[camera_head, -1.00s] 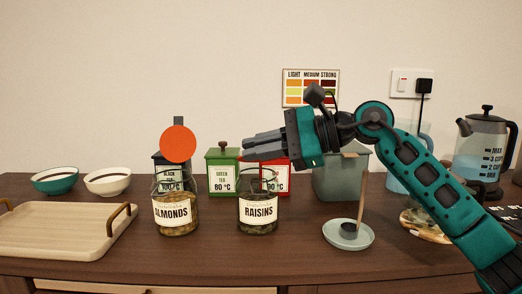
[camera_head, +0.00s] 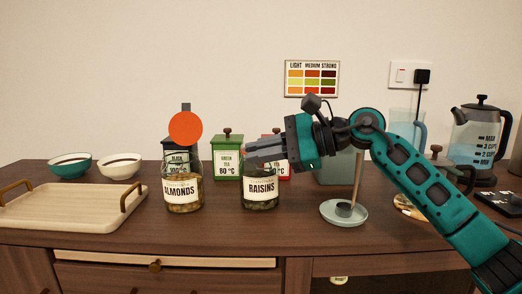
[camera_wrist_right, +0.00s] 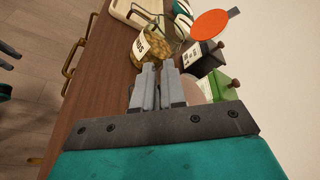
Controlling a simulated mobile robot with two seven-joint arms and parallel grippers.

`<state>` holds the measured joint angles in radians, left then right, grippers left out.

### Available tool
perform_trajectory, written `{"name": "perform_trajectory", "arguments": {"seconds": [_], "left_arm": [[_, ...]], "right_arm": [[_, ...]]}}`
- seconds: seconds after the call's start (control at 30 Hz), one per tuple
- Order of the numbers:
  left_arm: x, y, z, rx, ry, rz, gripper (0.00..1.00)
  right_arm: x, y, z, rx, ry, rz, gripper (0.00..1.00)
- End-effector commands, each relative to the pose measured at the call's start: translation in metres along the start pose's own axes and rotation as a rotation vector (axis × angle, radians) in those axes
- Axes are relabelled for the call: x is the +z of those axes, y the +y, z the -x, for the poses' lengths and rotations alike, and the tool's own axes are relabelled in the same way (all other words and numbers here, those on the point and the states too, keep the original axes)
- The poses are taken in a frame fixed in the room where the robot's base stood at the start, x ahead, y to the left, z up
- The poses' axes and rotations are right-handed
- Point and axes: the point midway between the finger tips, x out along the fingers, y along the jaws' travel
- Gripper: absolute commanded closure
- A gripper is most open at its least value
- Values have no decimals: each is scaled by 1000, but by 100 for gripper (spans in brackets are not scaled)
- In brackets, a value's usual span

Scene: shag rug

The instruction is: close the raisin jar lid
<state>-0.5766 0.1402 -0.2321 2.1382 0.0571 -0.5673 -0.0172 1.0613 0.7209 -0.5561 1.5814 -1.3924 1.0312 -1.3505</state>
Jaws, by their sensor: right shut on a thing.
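The raisin jar (camera_head: 261,190) is a glass jar with a white RAISINS label, standing upright on the wooden counter. My right gripper (camera_head: 250,153) comes in from the right at the top of this jar. Its fingers are close together, shut on what seems to be the raisin jar lid. The fingers cover the lid in the head view, so its angle cannot be told. In the right wrist view the fingers (camera_wrist_right: 158,68) point toward the almond jar, and a pale rounded surface (camera_wrist_right: 193,90) shows beside them. My left gripper (camera_wrist_right: 8,58) seems to show only as dark parts at the left edge there.
The almond jar (camera_head: 183,192) stands left of the raisin jar. A green tin (camera_head: 227,158) and a red tin stand behind. An orange disc (camera_head: 185,128) rises behind the almonds. A saucer (camera_head: 344,213) is to the right, a wooden tray (camera_head: 60,205) far left.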

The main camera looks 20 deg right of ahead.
Motion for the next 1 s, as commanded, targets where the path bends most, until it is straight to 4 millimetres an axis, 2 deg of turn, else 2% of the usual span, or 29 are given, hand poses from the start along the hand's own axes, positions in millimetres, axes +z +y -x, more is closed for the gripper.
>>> {"name": "perform_trajectory", "arguments": {"seconds": [0.03,0.13,0.17,0.37,0.63,0.77,0.87,1.0], "left_arm": [[0,0,0,0,2,0,57],[-1,0,0,-1,3,0,57],[-1,0,0,-1,3,0,57],[-1,-1,0,-1,5,0,57],[-2,-1,0,-2,6,0,57],[-2,-1,0,-3,6,0,57],[-4,-1,1,-3,7,0,57],[-7,-2,2,-5,12,0,57]], "right_arm": [[-7,4,-2,10,13,-8,100],[-7,4,-2,9,13,-8,100],[-7,4,-2,9,13,-8,89],[-6,3,-2,7,12,-7,70],[-4,2,-1,3,8,-4,69],[-4,1,7,1,8,-2,69],[-3,0,22,0,9,-1,69],[-3,0,52,0,11,-3,69]]}}
